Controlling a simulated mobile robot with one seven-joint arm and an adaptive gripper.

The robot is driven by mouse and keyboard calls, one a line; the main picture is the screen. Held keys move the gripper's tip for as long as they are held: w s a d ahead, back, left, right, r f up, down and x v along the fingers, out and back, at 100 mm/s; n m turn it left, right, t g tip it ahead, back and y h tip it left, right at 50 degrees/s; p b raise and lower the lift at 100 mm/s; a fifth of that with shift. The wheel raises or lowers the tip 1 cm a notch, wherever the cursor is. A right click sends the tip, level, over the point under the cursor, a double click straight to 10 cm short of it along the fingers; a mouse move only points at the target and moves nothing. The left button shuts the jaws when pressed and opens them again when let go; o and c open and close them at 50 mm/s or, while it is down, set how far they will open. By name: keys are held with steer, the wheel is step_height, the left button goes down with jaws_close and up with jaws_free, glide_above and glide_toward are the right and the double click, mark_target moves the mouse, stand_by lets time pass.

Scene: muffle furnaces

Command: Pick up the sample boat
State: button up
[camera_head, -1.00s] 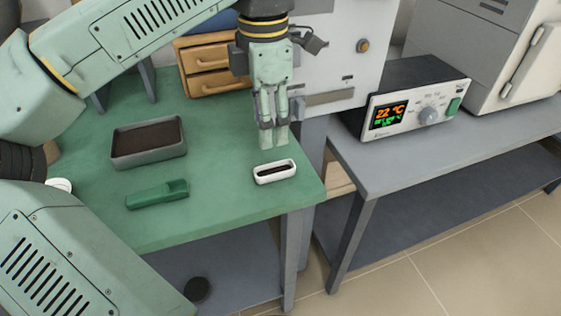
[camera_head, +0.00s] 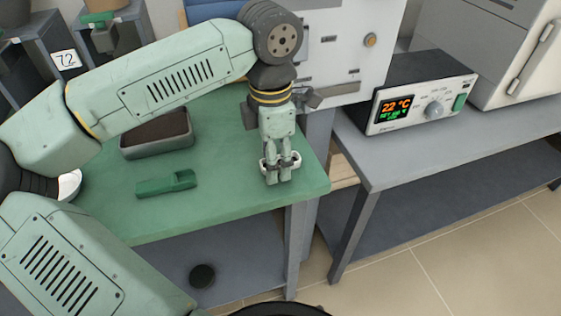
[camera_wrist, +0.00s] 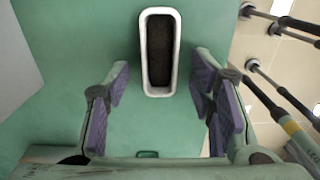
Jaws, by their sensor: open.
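The sample boat (camera_wrist: 160,92) is a small white oblong dish with dark material inside. It lies on the green table top near the right edge. In the wrist view it is at the top centre, between the lines of the two fingers and mostly ahead of their tips. In the head view the boat (camera_head: 295,160) is partly hidden behind my fingers. My gripper (camera_head: 278,178) points down over the boat, open and empty, with a finger to either side in the wrist view. I cannot tell how high the fingertips are above the table.
A controller box (camera_head: 425,104) reading 22 °C stands on the grey bench (camera_head: 400,165) to the right. The table's right edge is close to the boat.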

steer(key=shift+c, duration=0.4)
jaws_close()
